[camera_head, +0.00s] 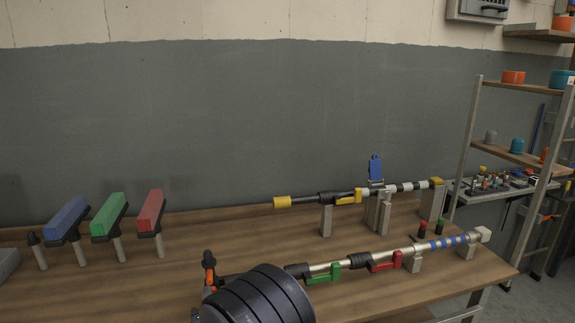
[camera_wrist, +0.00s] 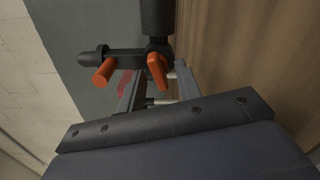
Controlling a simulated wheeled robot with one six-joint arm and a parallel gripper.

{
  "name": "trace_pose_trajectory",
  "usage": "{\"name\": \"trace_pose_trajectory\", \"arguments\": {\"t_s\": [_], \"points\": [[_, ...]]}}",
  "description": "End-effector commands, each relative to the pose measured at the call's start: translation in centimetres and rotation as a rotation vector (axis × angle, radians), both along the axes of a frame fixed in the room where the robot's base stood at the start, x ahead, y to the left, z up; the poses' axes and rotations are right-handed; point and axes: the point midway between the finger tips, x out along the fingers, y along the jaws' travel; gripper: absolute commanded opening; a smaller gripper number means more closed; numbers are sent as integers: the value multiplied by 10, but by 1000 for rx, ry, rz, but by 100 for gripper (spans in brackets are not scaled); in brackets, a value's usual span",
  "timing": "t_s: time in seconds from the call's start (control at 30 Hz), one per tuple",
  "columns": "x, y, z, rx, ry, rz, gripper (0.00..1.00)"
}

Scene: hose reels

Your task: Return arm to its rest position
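My arm is bent close to the robot's body at the lower edge of the head view.
The wooden bench (camera_head: 160,285) carries blue (camera_head: 67,217), green (camera_head: 109,213) and red (camera_head: 151,210) blocks on posts at left. A yellow-ended black rod (camera_head: 305,200) and a silver rod with green and red levers (camera_head: 335,267) lie on supports at right. A shelf rack (camera_head: 468,150) stands beyond.

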Motion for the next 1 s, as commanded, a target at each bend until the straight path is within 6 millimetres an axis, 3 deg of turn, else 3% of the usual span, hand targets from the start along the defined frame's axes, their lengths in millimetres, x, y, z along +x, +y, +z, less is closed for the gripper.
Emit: {"name": "trace_pose_trajectory", "arguments": {"t_s": [0.27,0.83,1.0], "points": [[-2,0,0,-39,-9,1,33],[-107,-24,-2,-43,-9,5,33],[-71,-19,1,-40,-10,-5,33]]}}
